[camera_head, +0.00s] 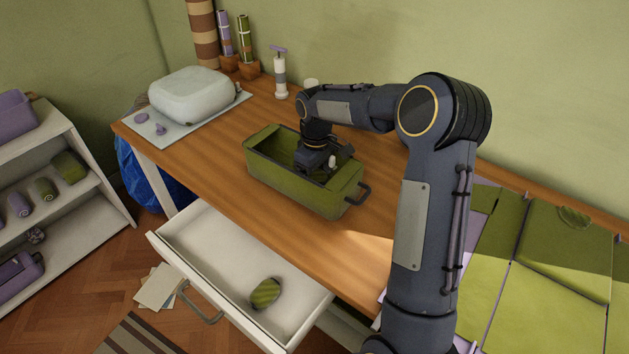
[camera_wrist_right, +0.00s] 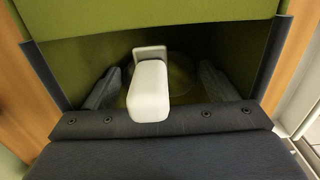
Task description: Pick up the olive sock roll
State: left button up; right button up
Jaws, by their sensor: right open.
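A green-striped roll (camera_head: 265,292), possibly a sock roll, lies in the open white drawer (camera_head: 205,248). I cannot tell whether an olive roll is inside the bag. My left gripper is out of view.
A pale rounded case (camera_head: 188,93) sits on a mat at the back left of the desk. A white pump bottle (camera_head: 280,75) stands near the wall. An open green case (camera_head: 560,245) is at the right. The desk's left front is clear.

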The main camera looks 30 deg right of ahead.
jog(key=shift+f, duration=0.65)
jog(key=c, duration=0.7)
jog(key=shift+c, duration=0.2)
jog(key=shift+r, duration=0.15)
